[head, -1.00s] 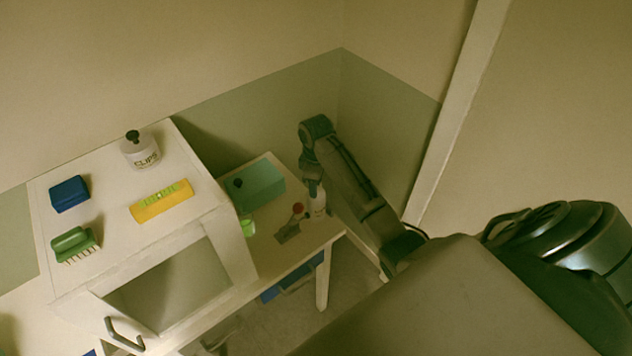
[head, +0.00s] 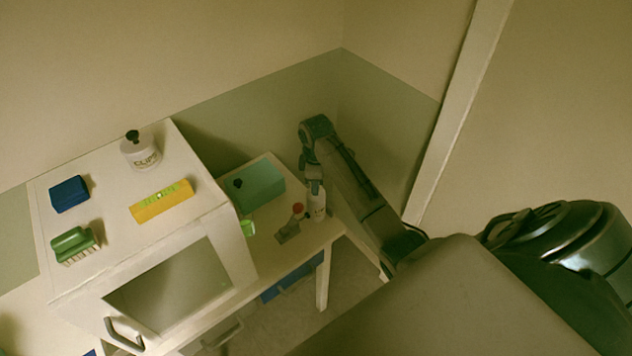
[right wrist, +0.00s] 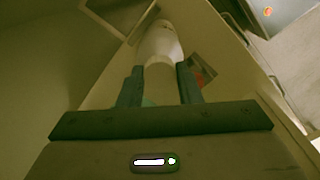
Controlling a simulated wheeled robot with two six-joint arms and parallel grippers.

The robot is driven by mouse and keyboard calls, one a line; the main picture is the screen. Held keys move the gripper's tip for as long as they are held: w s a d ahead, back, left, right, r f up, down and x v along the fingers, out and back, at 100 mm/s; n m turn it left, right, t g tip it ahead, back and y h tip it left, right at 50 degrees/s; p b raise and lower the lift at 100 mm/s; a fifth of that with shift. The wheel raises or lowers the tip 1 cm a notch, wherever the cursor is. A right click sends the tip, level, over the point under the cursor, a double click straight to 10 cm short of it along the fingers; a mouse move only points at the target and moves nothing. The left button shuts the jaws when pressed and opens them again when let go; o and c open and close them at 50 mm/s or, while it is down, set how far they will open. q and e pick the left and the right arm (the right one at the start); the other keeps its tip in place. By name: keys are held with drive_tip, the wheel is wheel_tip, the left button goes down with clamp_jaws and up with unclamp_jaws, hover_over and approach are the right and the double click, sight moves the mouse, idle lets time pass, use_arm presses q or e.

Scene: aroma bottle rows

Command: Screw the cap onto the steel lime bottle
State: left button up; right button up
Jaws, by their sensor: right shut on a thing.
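A pale bottle (head: 317,207) with small dark marks on its side stands upright near the right end of the low table. My right gripper (head: 315,186) is directly above it, pointing down, at the bottle's top. In the right wrist view, the fingers (right wrist: 160,88) are shut on a pale cylindrical piece, which looks like the cap (right wrist: 160,80). It lines up with the wider pale bottle (right wrist: 161,42) beyond it. The fingers hide the joint, so I cannot tell how far the cap is seated. My left gripper is out of view.
Close left of the bottle are a red-topped item (head: 297,209) and a grey flat piece (head: 288,232). A tall white cabinet (head: 110,220) rises beside the table.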

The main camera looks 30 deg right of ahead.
drive_tip(key=m, duration=0.5)
drive_tip(key=shift+m, duration=0.4)
drive_tip(key=m, duration=0.6)
drive_tip(key=o, duration=0.5)
drive_tip(key=shift+m, duration=0.7)
drive_tip(key=o, duration=0.5)
drive_tip(key=shift+r, duration=3.5)
